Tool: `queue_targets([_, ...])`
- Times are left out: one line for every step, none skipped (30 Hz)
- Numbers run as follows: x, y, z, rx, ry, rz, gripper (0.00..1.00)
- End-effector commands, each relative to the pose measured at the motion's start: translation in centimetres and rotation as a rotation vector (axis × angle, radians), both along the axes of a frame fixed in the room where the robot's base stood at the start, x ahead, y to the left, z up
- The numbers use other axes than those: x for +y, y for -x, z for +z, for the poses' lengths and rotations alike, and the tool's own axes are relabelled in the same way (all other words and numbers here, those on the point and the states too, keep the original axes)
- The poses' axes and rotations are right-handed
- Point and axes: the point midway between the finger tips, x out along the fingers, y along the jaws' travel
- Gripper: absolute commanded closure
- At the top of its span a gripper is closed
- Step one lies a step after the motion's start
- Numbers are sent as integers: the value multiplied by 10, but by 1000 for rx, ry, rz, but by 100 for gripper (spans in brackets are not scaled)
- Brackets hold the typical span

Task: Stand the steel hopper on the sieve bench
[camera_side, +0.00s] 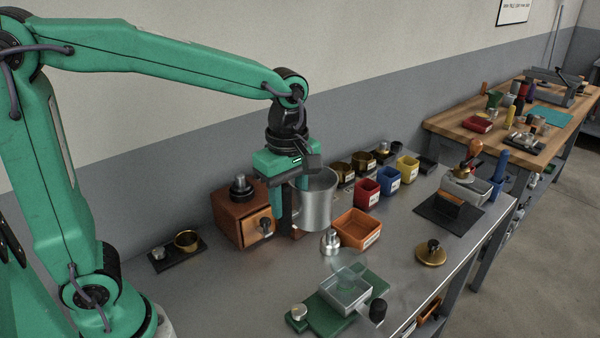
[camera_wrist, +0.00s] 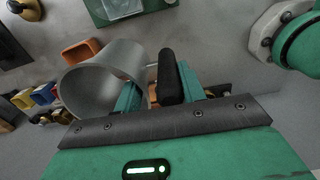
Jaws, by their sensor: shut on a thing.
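The steel hopper (camera_side: 318,203) is a grey, open-topped cylinder, upright in the side view, near the middle of the metal table. In the wrist view the hopper (camera_wrist: 100,82) shows its wide open mouth, with a black handle (camera_wrist: 170,78) beside it. My gripper (camera_side: 287,222) is shut on the hopper at its handle side, with the fingers on either side of the handle in the wrist view. I cannot tell whether its base touches the table. No label names the sieve bench; a wooden-topped bench (camera_side: 556,117) stands apart at the back right.
A wooden drawer box (camera_side: 232,217) stands left of the hopper. An orange tray (camera_side: 358,229) and a small metal weight (camera_side: 330,243) are close on its right and front. A green board (camera_side: 377,286) with a clear box is at the front. Several coloured bins (camera_side: 367,193) stand behind.

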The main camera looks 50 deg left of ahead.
Motion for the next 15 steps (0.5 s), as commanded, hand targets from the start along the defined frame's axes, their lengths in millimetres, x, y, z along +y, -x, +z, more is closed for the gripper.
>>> queue_targets([0, 0, -6, 1, 0, 1, 86])
queue_targets([0, 0, -10, 2, 0, 1, 86])
queue_targets([0, 1, -16, 2, -1, 1, 86])
queue_targets([0, 1, -21, 3, -1, 1, 86])
queue_targets([0, 0, -26, 3, -1, 1, 86])
queue_targets([0, 1, -34, 5, -1, 1, 86])
queue_targets([0, 1, -39, 4, -1, 2, 86])
queue_targets([0, 1, -45, 4, -1, 2, 86])
queue_targets([0, 1, -53, 5, -1, 2, 86])
queue_targets([0, 0, -58, 4, -1, 2, 86])
queue_targets([0, 1, -64, 4, -1, 2, 86])
queue_targets([1, 1, -72, 4, -1, 2, 86])
queue_targets([1, 1, -77, 4, -1, 2, 86])
queue_targets([0, 0, -83, 4, -1, 2, 86])
queue_targets([1, 1, -91, 4, -1, 2, 86])
